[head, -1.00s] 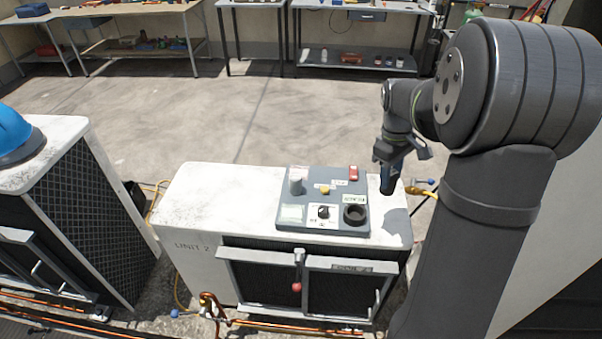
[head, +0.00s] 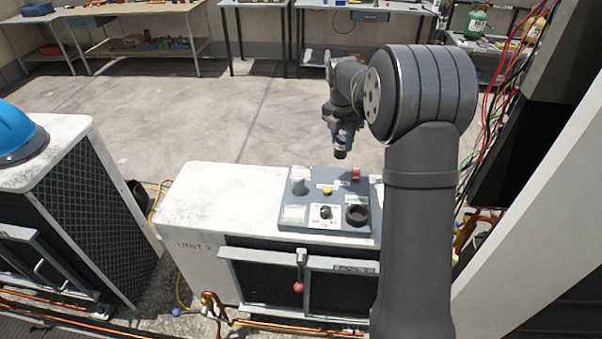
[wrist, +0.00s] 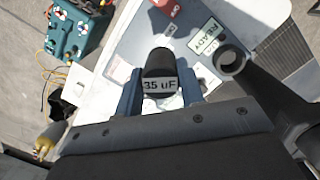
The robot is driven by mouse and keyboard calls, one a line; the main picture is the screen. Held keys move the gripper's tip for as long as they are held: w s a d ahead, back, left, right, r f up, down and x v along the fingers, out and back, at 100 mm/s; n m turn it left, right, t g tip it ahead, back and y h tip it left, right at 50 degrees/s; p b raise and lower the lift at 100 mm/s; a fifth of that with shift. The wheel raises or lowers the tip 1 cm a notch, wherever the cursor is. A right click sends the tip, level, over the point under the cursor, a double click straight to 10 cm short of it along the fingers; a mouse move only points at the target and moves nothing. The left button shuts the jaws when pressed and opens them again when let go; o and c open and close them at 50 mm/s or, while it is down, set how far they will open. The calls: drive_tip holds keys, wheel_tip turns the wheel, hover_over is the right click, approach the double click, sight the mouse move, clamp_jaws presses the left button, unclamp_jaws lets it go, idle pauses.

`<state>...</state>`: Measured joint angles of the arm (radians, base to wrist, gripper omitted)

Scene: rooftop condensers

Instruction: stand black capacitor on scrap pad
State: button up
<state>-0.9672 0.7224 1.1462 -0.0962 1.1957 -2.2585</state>
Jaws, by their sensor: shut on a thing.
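My gripper (head: 343,136) is shut on the black capacitor (wrist: 158,66), whose pale band reads "35 uF". In the wrist view the blue-grey fingers of my gripper (wrist: 160,96) sit on both sides of it. In the head view the black capacitor (head: 341,154) hangs from the gripper in the air, around the far edge of the grey panel (head: 285,224) on the unit marked "UNIT 2". I see no readable scrap label. A pale square (head: 294,213) at the panel's front left may be the scrap pad; I cannot tell.
The panel carries a grey cylinder (head: 298,186), a yellow knob (head: 327,191), a red block (head: 356,173), a dial (head: 325,212) and a black ring (head: 357,215). The white unit top (head: 215,205) is clear at left. A blue helmet (head: 18,136) lies on the left unit.

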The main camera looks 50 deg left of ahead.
drive_tip(key=shift+s+a+f+n, duration=0.1)
drive_tip(key=shift+s+a+n, duration=0.1)
drive_tip(key=shift+a+n, duration=0.3)
drive_tip(key=shift+s+a+f, duration=0.95)
drive_tip(key=shift+a+f, duration=0.7)
drive_tip(key=shift+f, duration=0.15)
drive_tip(key=shift+s+a+f, duration=0.95)
drive_tip(key=shift+a+f, duration=0.7)
drive_tip(key=shift+f, duration=0.1)
drive_tip(key=shift+s+a+f, duration=0.95)
drive_tip(key=shift+a+f, duration=0.7)
drive_tip(key=shift+f, duration=0.15)
drive_tip(key=shift+f, duration=0.1)
drive_tip(key=o, duration=1)
drive_tip(key=shift+f, duration=0.1)
drive_tip(key=r, duration=0.4)
drive_tip(key=s+r, duration=0.1)
drive_tip(key=r, duration=0.7)
drive_tip(key=shift+s+d+r, duration=0.15)
drive_tip(key=shift+s, duration=0.05)
